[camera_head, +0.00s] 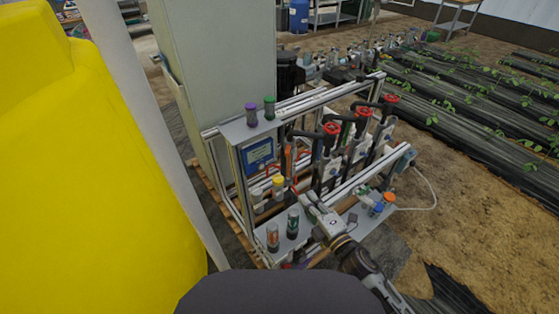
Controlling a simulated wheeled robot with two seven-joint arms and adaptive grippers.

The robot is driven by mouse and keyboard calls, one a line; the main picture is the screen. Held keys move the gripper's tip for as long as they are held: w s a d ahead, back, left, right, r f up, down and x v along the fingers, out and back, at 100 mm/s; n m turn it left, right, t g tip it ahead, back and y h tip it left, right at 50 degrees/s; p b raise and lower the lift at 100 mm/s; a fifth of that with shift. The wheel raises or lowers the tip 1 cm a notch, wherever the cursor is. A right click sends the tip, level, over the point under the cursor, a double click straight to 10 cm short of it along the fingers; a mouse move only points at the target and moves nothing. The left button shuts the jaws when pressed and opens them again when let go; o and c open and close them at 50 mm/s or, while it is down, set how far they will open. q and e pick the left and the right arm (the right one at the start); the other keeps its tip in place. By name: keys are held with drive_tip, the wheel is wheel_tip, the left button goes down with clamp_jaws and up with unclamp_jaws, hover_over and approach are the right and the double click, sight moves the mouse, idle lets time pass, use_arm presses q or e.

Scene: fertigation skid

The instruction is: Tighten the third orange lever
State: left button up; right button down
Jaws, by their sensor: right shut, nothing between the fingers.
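The fertigation skid (240,128) stands in the middle of the view, an aluminium frame with pipes and valves. Small orange parts (288,152) show behind its front left post, beside the blue panel; they look like levers, but they are small and partly hidden. I cannot tell which is the third one or how it is turned. My right gripper (307,200) reaches in from the lower right, over the skid's lower front shelf. It is shut and empty, below and a little right of the orange parts. I cannot tell whether it touches anything. My left gripper is not in view.
Red handwheels (331,128) top black valves along the skid. Purple-capped (251,114) and green-capped (269,107) bottles stand on top. Dark bottles (272,237) stand on the lower shelf. A large yellow tank (85,190) and a white post (150,130) fill the left.

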sight(290, 147)
drive_tip(key=shift+x, duration=8.6)
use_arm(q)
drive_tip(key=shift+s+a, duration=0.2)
use_arm(e)
drive_tip(key=shift+x, duration=1.05)
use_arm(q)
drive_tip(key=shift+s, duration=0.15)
use_arm(e)
drive_tip(key=shift+s+y, duration=0.1)
drive_tip(key=shift+y, duration=0.2)
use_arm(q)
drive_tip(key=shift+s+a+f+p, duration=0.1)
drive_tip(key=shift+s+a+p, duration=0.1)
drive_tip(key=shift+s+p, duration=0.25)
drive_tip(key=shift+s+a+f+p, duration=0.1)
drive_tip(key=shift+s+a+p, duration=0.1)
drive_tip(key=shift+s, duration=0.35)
use_arm(e)
drive_tip(key=shift+s+d+n+g+y, duration=0.1)
drive_tip(key=shift+d+n+g+y, duration=0.1)
drive_tip(key=shift+n+g+y, duration=0.35)
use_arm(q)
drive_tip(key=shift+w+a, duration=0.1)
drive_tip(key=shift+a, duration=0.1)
use_arm(e)
drive_tip(key=shift+n, duration=0.25)
